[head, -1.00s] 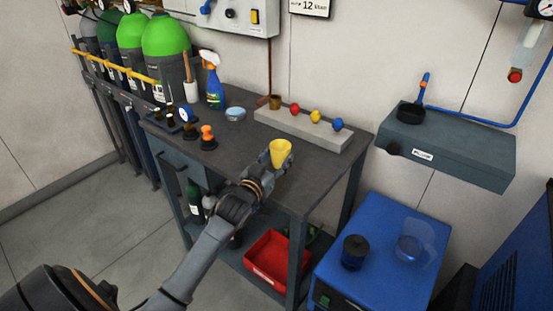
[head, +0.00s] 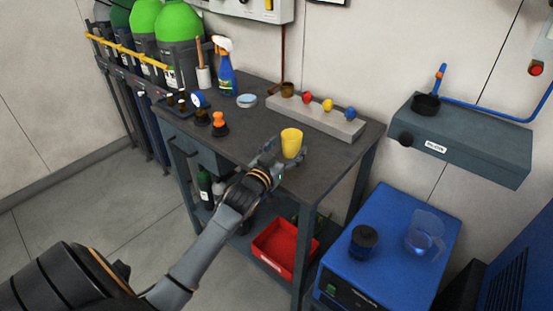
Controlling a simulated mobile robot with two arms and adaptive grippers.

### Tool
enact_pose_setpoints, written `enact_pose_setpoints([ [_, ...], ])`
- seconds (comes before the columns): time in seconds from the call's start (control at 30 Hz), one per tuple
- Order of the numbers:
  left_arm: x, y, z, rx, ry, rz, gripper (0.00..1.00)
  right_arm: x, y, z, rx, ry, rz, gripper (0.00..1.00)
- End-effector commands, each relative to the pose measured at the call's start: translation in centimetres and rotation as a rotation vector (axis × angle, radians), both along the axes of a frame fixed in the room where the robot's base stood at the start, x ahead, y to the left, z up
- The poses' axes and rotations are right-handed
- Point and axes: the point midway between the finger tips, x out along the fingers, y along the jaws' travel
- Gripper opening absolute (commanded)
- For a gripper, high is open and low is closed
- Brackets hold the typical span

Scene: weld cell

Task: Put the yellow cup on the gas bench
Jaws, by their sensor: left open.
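The yellow cup (head: 291,142) stands upright on the dark top of the gas bench (head: 323,170), towards its front right part. My left gripper (head: 286,152) is open at the cup, with one finger on either side of it. The cup hides part of the gripper, and I cannot tell whether a finger still touches it. My right gripper is not in the head view.
A grey block (head: 320,118) with coloured knobs lies behind the cup. A spray bottle (head: 226,75), a round tin (head: 246,101) and an orange-topped item (head: 219,124) stand further left. A blue machine (head: 385,250) stands at right. Bare bench top surrounds the cup.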

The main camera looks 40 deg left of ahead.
Motion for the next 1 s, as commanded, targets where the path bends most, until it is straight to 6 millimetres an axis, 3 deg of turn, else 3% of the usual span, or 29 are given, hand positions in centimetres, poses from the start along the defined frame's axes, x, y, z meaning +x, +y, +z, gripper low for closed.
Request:
enact_pose_setpoints([
  [0.3, -6.8, -0.8, -0.3, -0.001, 0.005, 0.0, 0.76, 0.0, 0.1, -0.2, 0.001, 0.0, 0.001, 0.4],
  [0.5, -9.9, -1.1, -0.2, 0.0, 0.004, 0.001, 0.76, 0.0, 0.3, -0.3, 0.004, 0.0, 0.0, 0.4],
  [0.7, -11.0, -1.2, -0.1, 0.0, 0.003, 0.001, 0.76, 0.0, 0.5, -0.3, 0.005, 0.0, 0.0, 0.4],
  [1.0, -11.0, -1.2, -0.1, 0.0, 0.002, 0.001, 0.76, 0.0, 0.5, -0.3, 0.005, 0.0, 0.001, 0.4],
])
